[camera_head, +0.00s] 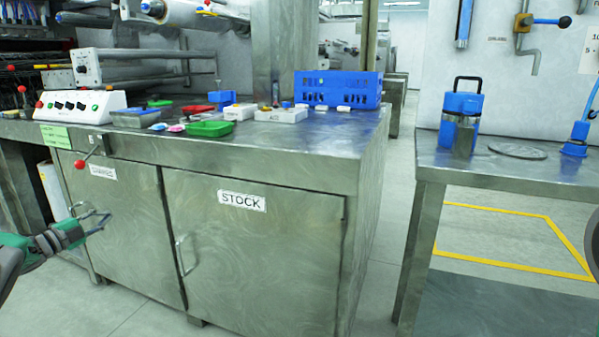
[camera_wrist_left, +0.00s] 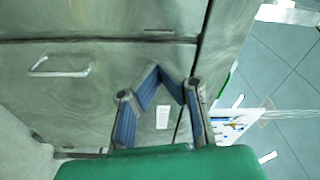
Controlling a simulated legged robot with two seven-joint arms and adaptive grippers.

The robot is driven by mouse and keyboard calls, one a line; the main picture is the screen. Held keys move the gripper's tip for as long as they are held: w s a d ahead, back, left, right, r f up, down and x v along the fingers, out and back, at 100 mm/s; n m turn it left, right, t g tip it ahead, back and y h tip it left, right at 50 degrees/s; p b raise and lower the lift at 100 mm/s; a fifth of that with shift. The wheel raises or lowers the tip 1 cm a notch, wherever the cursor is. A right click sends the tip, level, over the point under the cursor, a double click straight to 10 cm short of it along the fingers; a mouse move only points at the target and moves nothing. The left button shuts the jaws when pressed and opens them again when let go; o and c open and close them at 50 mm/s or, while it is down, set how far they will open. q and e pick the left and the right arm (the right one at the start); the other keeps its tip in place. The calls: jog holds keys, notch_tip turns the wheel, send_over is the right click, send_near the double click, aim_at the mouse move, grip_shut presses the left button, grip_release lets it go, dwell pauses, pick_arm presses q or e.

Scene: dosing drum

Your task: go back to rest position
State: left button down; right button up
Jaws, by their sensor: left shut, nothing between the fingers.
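My left gripper (camera_head: 104,219) comes in from the left in the head view, in front of the left door of the metal cabinet (camera_head: 280,262) and below the worktop. It is shut and empty. In the left wrist view the blue-padded fingers (camera_wrist_left: 172,76) meet at their tips in front of the cabinet face. I cannot tell how close they are to the door. My right gripper is not in view.
The worktop (camera_head: 310,143) carries a blue crate (camera_head: 338,88), coloured trays and a control box (camera_head: 80,103). A red-knobbed lever (camera_head: 82,163) juts from the cabinet front. A second table (camera_head: 510,168) with a blue-capped container (camera_head: 460,105) stands right, across a floor gap.

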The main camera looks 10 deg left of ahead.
pick_arm(q)
jog(key=s+d+f+n+g+y, duration=0.1)
jog(key=d+f+n+g+y, duration=0.15)
jog(key=d+f+n, duration=0.5)
jog(key=s+d+f+n+g+y, duration=0.1)
jog(key=s+d+f+n+y, duration=0.3)
jog(key=d+f, duration=0.6)
jog(key=s+d+f+n+g+h, duration=0.15)
jog(key=s+d+f+g, duration=0.3)
jog(key=s+d, duration=0.5)
jog(key=s+d+f+n+g, duration=0.3)
jog(key=s+d+f, duration=0.3)
jog(key=s+d, duration=0.3)
jog(key=s+d+r+g, duration=0.2)
jog(key=s+d, duration=0.1)
jog(key=s, duration=0.4)
jog(key=s+d+r+n+g, duration=0.1)
jog(key=s+d+r+g, duration=0.15)
jog(key=s, duration=0.45)
jog(key=s+d+r+g, duration=0.15)
jog(key=s+d, duration=0.25)
jog(key=s, duration=0.4)
notch_tip(320, 180, up, 16)
jog(key=p, duration=1.8)
jog(key=shift+w+r+h, duration=0.2)
jog(key=shift+w+h, duration=0.1)
jog(key=shift+w, duration=0.1)
